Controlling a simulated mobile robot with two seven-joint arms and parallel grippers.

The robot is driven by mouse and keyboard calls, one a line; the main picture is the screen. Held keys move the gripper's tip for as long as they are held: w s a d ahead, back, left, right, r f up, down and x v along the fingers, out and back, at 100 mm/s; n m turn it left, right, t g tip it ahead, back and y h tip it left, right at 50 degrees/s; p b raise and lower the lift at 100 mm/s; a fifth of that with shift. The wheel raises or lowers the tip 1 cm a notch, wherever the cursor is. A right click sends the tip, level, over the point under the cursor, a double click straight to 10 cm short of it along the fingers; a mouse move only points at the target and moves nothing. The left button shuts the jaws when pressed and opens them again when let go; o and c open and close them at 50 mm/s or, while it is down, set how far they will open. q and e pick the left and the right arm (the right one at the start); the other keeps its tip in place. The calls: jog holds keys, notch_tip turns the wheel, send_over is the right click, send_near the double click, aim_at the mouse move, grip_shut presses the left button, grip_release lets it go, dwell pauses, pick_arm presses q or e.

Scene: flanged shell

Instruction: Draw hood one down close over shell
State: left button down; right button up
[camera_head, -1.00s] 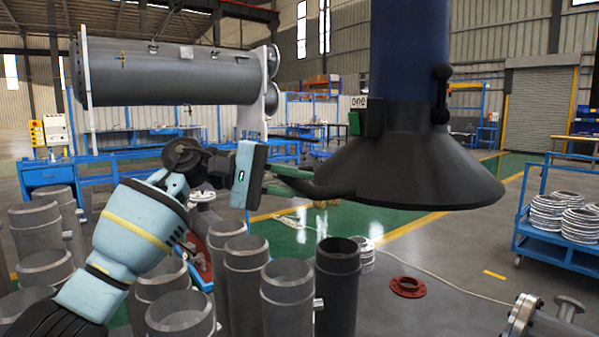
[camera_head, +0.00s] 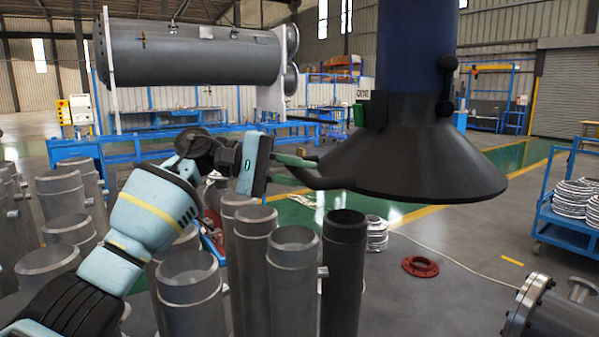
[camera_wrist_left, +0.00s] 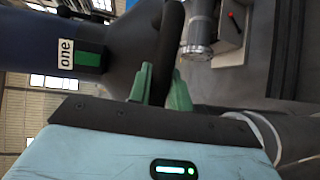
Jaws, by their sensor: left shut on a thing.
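Hood one is a wide dark cone (camera_head: 410,165) on a thick blue duct (camera_head: 418,45), with a small "one" label and a green patch at its neck. It also shows in the left wrist view (camera_wrist_left: 118,55) with its label. My left gripper (camera_head: 318,173) is shut on the hood's dark curved handle (camera_head: 338,182), at the left of the rim. In the left wrist view its green fingers (camera_wrist_left: 160,88) close on the handle. A grey flanged shell (camera_head: 560,312) is cut off at the bottom right, lower than the hood and apart from it. My right gripper is out of view.
Several upright grey pipes (camera_head: 293,270) stand below my left arm. A red flange ring (camera_head: 420,266) lies on the floor. A blue cart (camera_head: 575,238) with metal rings stands at the right. Floor between ring and cart is mostly clear, crossed by a thin cable.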

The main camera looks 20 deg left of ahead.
pick_arm(q)
jog(key=c, duration=1.4)
grip_release()
jog(key=shift+w+d+f, duration=0.1)
jog(key=shift+f, duration=0.05)
jog(key=shift+o, duration=0.5)
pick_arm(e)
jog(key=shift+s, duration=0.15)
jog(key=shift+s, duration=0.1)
pick_arm(q)
jog(key=shift+a, duration=0.2)
jog(key=b+v, duration=0.1)
jog(key=v, duration=0.5)
jog(key=shift+a, duration=0.35)
jog(key=shift+s+a+r, duration=0.25)
jog(key=shift+a, duration=0.1)
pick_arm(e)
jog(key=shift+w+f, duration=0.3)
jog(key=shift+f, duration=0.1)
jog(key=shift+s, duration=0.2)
pick_arm(q)
jog(key=shift+f, duration=0.1)
